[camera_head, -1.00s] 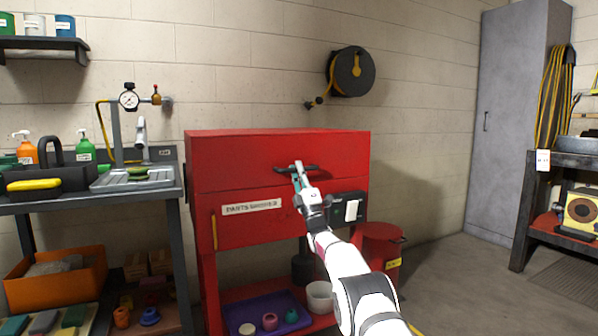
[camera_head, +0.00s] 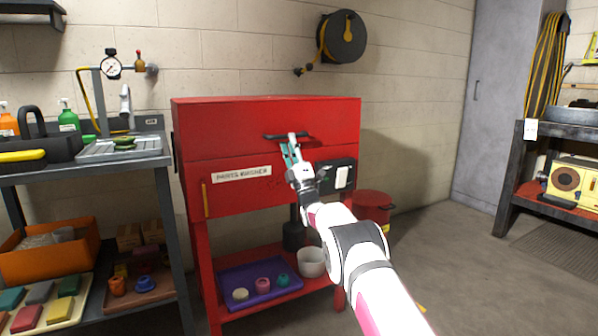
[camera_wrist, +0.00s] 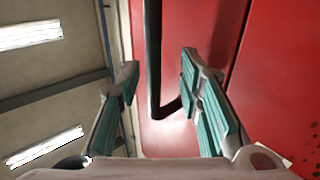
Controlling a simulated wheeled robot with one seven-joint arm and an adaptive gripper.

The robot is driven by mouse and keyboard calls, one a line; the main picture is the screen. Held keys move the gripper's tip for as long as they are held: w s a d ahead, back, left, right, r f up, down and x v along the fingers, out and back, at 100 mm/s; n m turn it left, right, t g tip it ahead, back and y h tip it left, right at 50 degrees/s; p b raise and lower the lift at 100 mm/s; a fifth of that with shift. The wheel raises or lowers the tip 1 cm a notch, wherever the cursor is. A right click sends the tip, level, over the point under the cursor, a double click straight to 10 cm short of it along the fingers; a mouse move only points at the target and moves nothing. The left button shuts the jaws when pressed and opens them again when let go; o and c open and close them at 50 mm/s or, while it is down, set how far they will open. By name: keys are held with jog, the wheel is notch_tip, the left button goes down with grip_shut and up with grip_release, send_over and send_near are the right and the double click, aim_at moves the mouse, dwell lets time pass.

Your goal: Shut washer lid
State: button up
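The red parts washer (camera_head: 230,198) stands against the wall, its white name label on the front. Its red lid (camera_head: 220,128) appears down, with a straight seam between lid and body. A dark bar handle (camera_head: 271,137) runs across the lid front. My gripper (camera_head: 291,140) is at this handle, partly covering its middle. In the wrist view, the dark handle (camera_wrist: 153,60) lies between the two teal-padded fingers of my gripper (camera_wrist: 160,95), which are spread apart. No finger visibly presses on the handle.
A workbench (camera_head: 90,166) with a tray and bottles stands left. A dark box with a white panel (camera_head: 342,177) is on the washer front. A red bin (camera_head: 372,207) stands right of the washer. Open floor (camera_head: 440,260) lies to the right.

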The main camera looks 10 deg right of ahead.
jog(key=v, duration=1)
